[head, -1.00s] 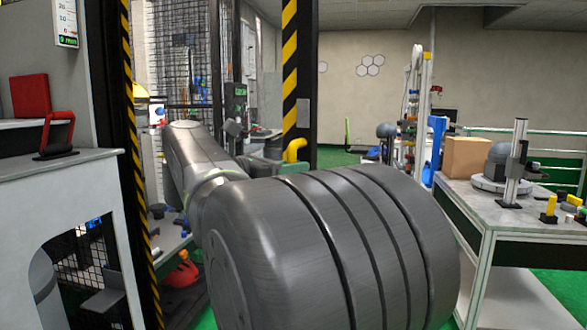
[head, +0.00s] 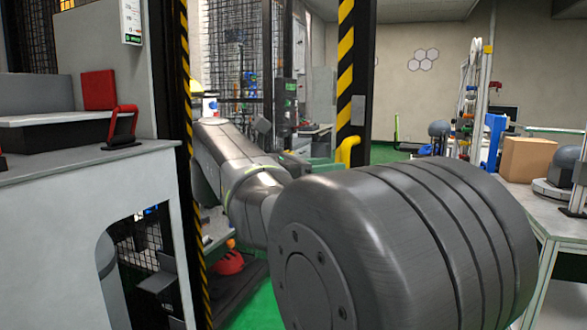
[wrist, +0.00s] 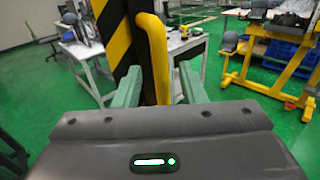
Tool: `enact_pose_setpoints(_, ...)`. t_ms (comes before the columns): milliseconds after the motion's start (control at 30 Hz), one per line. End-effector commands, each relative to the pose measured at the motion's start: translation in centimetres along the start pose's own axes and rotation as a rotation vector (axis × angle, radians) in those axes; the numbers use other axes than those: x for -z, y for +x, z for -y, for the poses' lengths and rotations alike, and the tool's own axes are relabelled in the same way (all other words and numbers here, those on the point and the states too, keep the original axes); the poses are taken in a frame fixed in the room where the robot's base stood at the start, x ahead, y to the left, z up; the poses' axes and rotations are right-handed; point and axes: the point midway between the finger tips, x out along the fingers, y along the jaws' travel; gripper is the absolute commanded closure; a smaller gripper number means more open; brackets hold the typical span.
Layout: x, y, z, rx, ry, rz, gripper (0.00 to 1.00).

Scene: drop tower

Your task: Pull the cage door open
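A yellow handle (head: 347,151) is fixed low on a black-and-yellow striped upright (head: 346,62) of the cage in the head view. In the wrist view the handle (wrist: 158,60) stands upright between the two green fingers of my gripper (wrist: 158,82). The fingers are apart, one on each side of the handle, with a visible gap at the right finger. Contact at the left finger cannot be told. In the head view my own arm hides most of my gripper. The rest of the cage door's outline is hard to make out.
A grey cabinet (head: 90,170) with a red handle (head: 122,124) stands close on the left. A second striped post (head: 187,150) is beside it. Right of my arm, a bench holds a cardboard box (head: 527,158). A yellow-framed bench (wrist: 270,60) shows in the wrist view.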

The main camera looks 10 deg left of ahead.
Motion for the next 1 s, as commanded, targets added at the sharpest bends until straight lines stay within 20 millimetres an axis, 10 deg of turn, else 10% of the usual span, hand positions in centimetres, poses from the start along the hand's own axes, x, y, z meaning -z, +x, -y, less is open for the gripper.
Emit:
enact_pose_setpoints(500, -0.1, -8.1, -0.1, -0.003, 0.001, 0.001, 0.63)
enact_pose_setpoints(1000, -0.1, -9.2, 0.0, 0.0, 0.001, 0.001, 0.63)
